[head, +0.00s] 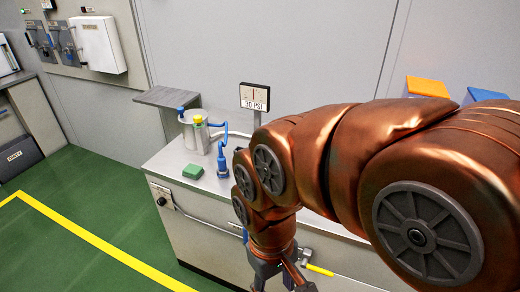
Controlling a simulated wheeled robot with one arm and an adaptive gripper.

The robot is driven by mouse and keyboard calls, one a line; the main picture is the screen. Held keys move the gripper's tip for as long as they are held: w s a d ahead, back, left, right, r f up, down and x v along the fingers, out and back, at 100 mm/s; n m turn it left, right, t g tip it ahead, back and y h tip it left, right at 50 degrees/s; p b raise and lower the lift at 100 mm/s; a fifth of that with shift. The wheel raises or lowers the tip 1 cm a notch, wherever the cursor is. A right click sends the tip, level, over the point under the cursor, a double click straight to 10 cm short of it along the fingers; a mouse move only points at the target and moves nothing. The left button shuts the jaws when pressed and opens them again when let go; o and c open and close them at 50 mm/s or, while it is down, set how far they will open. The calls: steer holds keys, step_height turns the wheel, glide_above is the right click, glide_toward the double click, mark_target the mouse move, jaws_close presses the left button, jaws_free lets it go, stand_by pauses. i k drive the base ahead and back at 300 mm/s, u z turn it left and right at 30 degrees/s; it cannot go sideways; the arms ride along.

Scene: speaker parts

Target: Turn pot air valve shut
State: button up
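A valve with a yellow lever handle (320,269) and a metal body sits low on the front of the grey bench, to the right of my gripper. I cannot tell for sure whether it is the pot air valve. A light grey pot (187,134) stands on the bench top, with a yellow cap (198,120) and blue fittings on and around it. My copper-coloured arm reaches across from the right and down. My gripper (277,281) is at the bottom edge, in front of the bench and close to the yellow lever. Its fingertips are cut off, so its opening is unclear.
The bench top (165,160) holds a green block (193,171), a blue fitting (222,162) and a gauge sign reading 30 PSI (255,97). Orange and blue bins (427,87) show behind my arm. The green floor (60,225) at left is clear.

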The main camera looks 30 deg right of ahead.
mark_target(245, 236)
steer(key=z, duration=0.8)
steer(key=k, duration=1.25)
steer(key=u, duration=0.5)
steer(key=i, duration=0.65)
steer(key=u, duration=0.4)
